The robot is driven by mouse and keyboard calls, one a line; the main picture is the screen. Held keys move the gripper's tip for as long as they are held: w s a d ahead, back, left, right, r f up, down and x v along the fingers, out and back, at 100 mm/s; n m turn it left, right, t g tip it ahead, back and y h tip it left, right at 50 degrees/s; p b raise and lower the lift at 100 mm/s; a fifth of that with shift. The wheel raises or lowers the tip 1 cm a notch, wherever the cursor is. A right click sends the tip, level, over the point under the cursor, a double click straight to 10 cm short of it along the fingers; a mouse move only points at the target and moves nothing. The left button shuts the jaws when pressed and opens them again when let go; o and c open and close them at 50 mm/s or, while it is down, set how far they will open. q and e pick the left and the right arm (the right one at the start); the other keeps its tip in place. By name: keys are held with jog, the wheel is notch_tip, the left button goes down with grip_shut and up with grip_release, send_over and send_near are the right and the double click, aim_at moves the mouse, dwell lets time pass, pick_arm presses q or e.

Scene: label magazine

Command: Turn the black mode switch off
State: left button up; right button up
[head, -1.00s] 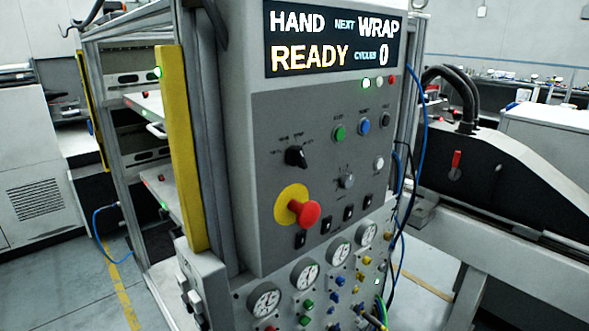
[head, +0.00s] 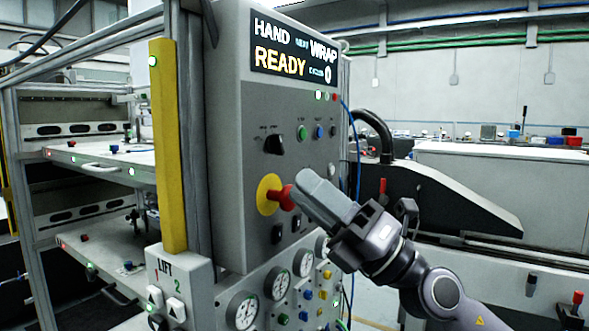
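The black mode switch (head: 273,144) is a rotary knob on the upper left of the grey control panel (head: 240,90), with small labels above it too blurred to read. The display (head: 295,50) reads HAND, NEXT WRAP, READY and a cycle count of 0. My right gripper (head: 306,182) comes in from the lower right, its fingertips just right of the red emergency stop and below the mode switch, apart from the switch. Its fingers overlap in this view, so I cannot tell their opening. My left gripper is out of view.
The red mushroom button (head: 284,197) on its yellow disc sits close by the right fingertips. Black rocker switches (head: 278,232) lie below it, partly hidden by my gripper. Green (head: 302,132) and blue (head: 320,131) buttons are right of the switch. A yellow post (head: 168,150) stands left.

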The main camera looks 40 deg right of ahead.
notch_tip(320, 180, up, 3)
jog(key=s+a+n+g+y, duration=0.1)
jog(key=a+n+g, duration=0.1)
jog(key=n+g, duration=0.5)
jog(key=n+t+h, duration=0.3)
jog(key=n+h, duration=0.1)
jog(key=h, duration=0.5)
send_near(282, 146)
jog(key=shift+p+x, duration=3.4)
jog(key=shift+x, duration=0.5)
grip_shut()
